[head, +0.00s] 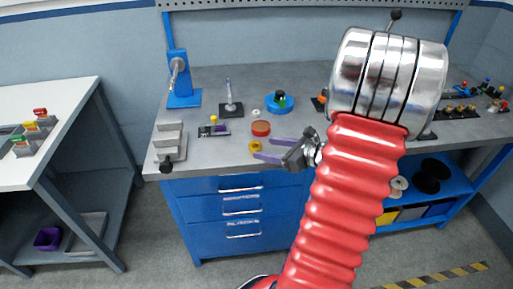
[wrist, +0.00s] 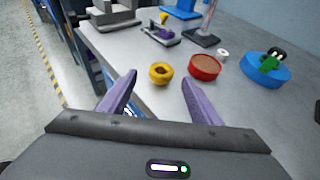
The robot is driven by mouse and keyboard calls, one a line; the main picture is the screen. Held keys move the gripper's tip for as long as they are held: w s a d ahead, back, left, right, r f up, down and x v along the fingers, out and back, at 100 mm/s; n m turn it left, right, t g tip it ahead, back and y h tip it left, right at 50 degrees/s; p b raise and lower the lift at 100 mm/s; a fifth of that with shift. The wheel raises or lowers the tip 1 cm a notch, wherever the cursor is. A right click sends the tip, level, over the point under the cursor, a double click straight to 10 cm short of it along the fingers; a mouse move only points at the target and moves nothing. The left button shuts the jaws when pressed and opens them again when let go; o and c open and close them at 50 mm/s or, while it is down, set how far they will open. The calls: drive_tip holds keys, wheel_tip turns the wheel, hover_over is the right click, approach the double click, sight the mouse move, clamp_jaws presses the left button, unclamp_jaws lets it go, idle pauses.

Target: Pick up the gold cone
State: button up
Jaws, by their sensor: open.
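The gold cone (head: 255,147) appears as a small round gold piece on the grey bench, near its front edge. In the wrist view the gold cone (wrist: 159,74) shows a dark hollow in its top. My gripper (head: 263,148) is open and empty, with two purple fingers. In the wrist view the fingertips of my gripper (wrist: 159,78) lie to either side of the gold cone in the picture. The cone seems just beyond the tips; I cannot tell whether they touch it.
A red round container (wrist: 205,68) with a brown top stands close to the cone's right. A blue dish (wrist: 264,68) with a green and black piece is farther right. A grey stepped block (head: 170,141) stands at the bench's left. Bare bench lies between block and cone.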

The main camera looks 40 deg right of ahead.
sight(252, 146)
drive_tip(key=shift+w+a+f, duration=0.1)
drive_tip(key=shift+w+f, duration=0.15)
drive_tip(key=shift+w, duration=0.4)
drive_tip(key=shift+x, duration=2.6)
drive_tip(key=shift+c, duration=0.6)
drive_tip(key=c, duration=1.1)
